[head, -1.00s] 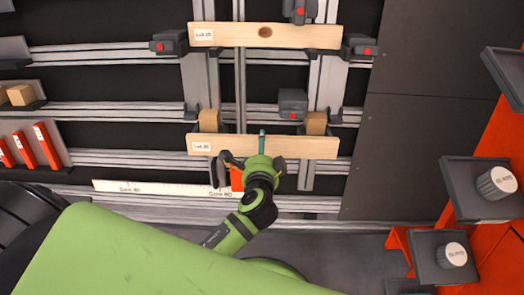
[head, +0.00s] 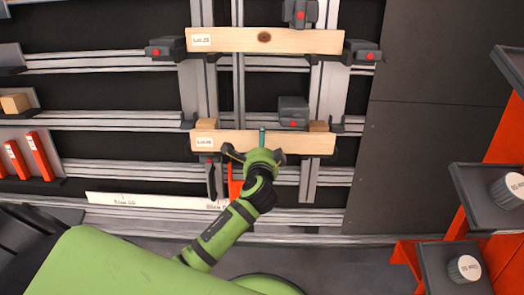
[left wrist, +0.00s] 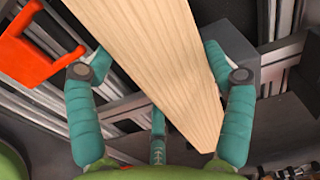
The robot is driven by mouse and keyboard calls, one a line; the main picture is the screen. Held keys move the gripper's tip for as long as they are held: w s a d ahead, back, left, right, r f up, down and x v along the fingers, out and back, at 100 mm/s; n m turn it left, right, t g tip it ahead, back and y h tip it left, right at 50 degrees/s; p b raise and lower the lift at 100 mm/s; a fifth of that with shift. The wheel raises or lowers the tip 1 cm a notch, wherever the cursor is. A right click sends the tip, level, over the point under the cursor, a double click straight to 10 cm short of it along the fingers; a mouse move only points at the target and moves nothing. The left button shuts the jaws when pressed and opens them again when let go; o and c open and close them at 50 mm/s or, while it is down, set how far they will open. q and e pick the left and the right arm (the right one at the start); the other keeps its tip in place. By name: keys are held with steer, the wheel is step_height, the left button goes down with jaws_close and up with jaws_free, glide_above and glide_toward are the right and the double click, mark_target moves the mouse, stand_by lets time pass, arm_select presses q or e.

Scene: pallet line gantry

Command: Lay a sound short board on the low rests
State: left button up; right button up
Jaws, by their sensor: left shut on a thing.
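My left gripper (head: 262,152) is shut on a pale short board (head: 218,141) with a white lot label at its left end. The board lies across the picture in front of two wooden blocks (head: 206,123), (head: 318,126), whose tops show above it; I cannot tell whether it touches them. In the left wrist view the board (left wrist: 150,70) runs between the teal fingers of the gripper (left wrist: 155,55). A second board (head: 225,40), with a label and a dark knot in its middle, sits higher up between dark end pieces. My right gripper is not in view.
A dark block with a red dot (head: 293,111) sits just above the held board. An orange part (head: 236,180) and a long white strip (head: 140,200) are below it. Orange pieces (head: 38,155) stand at left.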

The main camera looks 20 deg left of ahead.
arm_select(q)
steer(key=b+x, duration=0.1)
steer(key=x, duration=0.3)
steer(key=shift+w+a+f, duration=0.1)
steer(key=shift+w, duration=0.25)
steer(key=shift+w+f, duration=0.15)
steer(key=shift+w, duration=0.15)
stand_by(0.7)
steer(key=shift+s+f, duration=0.15)
steer(key=shift+f, duration=0.15)
stand_by(0.5)
steer(key=o, duration=1.2)
